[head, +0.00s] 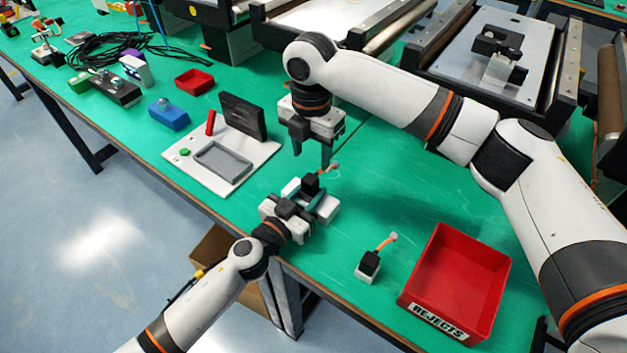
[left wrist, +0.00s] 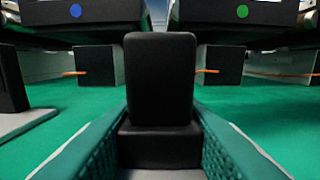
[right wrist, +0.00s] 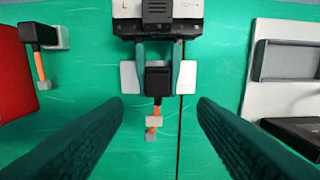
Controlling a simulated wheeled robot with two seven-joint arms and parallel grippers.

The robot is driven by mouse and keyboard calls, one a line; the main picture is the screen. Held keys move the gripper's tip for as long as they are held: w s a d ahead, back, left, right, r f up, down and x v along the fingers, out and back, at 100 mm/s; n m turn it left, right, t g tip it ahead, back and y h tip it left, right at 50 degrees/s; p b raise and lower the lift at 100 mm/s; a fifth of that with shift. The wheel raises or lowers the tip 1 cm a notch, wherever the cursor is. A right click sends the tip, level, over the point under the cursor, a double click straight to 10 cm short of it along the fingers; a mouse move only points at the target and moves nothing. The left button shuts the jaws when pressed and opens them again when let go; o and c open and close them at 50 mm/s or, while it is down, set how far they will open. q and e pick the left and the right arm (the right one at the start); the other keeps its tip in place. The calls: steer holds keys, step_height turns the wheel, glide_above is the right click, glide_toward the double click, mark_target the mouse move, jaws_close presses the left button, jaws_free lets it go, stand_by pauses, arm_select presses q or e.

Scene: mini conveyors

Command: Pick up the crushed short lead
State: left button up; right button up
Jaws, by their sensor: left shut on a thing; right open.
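A small black block with a short orange lead (head: 333,168) is held in my left gripper (head: 312,196), low over the green table. In the right wrist view the black block (right wrist: 158,82) sits between the left fingers, its orange lead ending in small pale connectors (right wrist: 153,121). In the left wrist view the block (left wrist: 160,80) stands upright between the fingers. My right gripper (head: 312,148) is open and empty above it, fingers pointing down. A second black-and-white unit with an orange lead (head: 369,265) stands apart on the table. Whether either lead is crushed is too small to tell.
A red bin marked REJECTS (head: 473,262) stands at the front right. A white plate with a grey recess and a black upright panel (head: 190,150) lies left of the grippers. Blue block (head: 168,115), red tray (head: 195,81) and cables are further back. Conveyors line the far side.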

mark_target(312, 176)
arm_select(q)
steer(key=shift+s+f, duration=0.15)
steer(key=shift+f, duration=0.3)
arm_select(e)
steer(key=f, duration=0.7)
steer(key=shift+s+f, duration=0.2)
steer(key=shift+f, duration=0.1)
steer(key=shift+c, duration=0.4)
steer(key=c, duration=1)
steer(key=shift+r, duration=0.1)
step_height(312, 176, up, 10)
steer(key=shift+d, duration=0.1)
